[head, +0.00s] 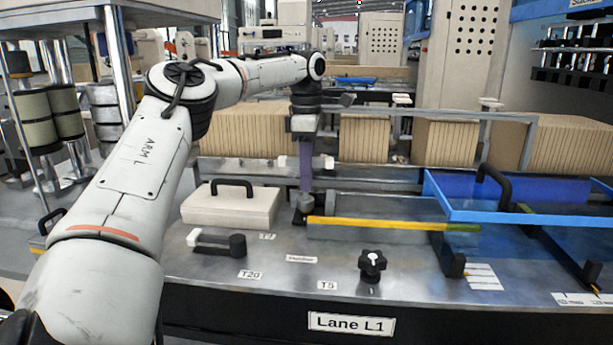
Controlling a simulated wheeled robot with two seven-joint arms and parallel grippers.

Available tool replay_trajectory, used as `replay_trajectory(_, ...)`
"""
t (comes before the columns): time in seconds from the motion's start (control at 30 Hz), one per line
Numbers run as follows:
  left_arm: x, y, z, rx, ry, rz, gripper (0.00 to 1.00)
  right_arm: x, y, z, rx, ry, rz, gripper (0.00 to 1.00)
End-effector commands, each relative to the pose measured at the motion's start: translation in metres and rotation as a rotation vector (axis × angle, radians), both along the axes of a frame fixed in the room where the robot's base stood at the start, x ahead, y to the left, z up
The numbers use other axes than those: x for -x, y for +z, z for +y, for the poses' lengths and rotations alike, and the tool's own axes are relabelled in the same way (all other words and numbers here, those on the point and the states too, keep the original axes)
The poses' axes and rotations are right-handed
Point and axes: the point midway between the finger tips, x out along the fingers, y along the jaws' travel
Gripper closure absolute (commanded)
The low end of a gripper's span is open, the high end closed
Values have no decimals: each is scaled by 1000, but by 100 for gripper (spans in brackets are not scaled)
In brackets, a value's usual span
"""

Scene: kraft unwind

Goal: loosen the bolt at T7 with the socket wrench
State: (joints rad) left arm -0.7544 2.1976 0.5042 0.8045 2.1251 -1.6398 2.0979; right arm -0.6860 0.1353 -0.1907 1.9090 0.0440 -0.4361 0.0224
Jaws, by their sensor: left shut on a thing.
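My left gripper (304,128) is at the end of the arm that reaches in from the left, pointing down over the far side of the metal bench. It is shut on a long upright purple-grey tool, which I take to be the socket wrench (306,165). The tool's lower end is at a small grey and black fitting (303,205) beside the yellow bar. I cannot tell whether the tool touches it. A small label (267,237), perhaps T7, lies nearby; the bolt itself cannot be made out. My right gripper is out of view.
A cream case with a black handle (230,204) stands left of the tool. A yellow bar (380,223) and blue-framed cover (530,210) lie right. Brown stacks (365,138) stand behind.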

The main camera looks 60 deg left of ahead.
Motion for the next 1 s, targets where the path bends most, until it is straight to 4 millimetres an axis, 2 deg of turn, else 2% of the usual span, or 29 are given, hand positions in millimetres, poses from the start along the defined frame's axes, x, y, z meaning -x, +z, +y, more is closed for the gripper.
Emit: replay_trajectory(1.0, 0, 50, 0, -1, -1, -1, 100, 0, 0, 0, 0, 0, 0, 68)
